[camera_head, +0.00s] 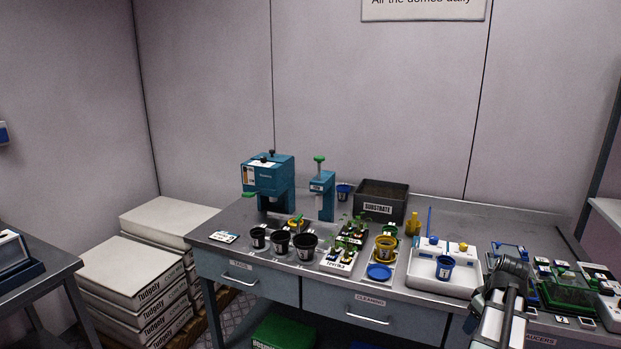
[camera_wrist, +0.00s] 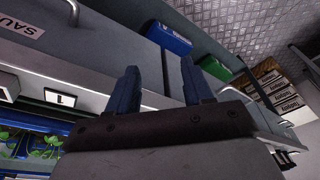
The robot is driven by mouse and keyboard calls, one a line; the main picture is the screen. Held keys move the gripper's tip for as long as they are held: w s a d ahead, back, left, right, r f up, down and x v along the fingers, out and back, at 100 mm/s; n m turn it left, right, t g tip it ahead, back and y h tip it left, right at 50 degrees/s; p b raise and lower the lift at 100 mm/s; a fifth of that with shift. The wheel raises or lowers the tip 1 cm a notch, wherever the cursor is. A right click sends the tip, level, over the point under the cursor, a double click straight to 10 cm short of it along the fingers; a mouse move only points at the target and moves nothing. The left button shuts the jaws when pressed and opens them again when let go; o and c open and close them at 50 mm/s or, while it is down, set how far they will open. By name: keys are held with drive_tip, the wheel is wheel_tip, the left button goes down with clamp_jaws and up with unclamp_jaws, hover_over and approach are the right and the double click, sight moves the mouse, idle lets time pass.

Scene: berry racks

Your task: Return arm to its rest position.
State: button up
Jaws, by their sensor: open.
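My arm shows at the lower right of the head view, in front of the bench's right part. In the wrist view my gripper (camera_wrist: 160,88) has its two dark blue fingers apart, with nothing between them. Beyond the fingers is the grey front of the bench. The fingertips are not clearly visible in the head view.
Stacked white bags (camera_head: 130,270) stand left. Blue (camera_wrist: 168,38) and green (camera_wrist: 215,68) boxes are below.

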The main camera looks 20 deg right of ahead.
drive_tip(key=w+a+f+g+y, duration=0.1)
drive_tip(key=w+a+f+g, duration=0.15)
drive_tip(key=a+f, duration=1.15)
drive_tip(key=w+a+f+g+y, duration=0.15)
drive_tip(key=w+a+f, duration=0.25)
drive_tip(key=a+f, duration=1)
drive_tip(key=s+a+f+g+h, duration=0.1)
drive_tip(key=s+a+f+g, duration=0.1)
drive_tip(key=s+a+f, duration=0.6)
drive_tip(key=s+a+f+g+h, duration=0.1)
drive_tip(key=s+a+f+g, duration=0.2)
drive_tip(key=s+a+f, duration=0.6)
drive_tip(key=s+a, duration=0.5)
drive_tip(key=a, duration=0.1)
drive_tip(key=shift+s, duration=0.25)
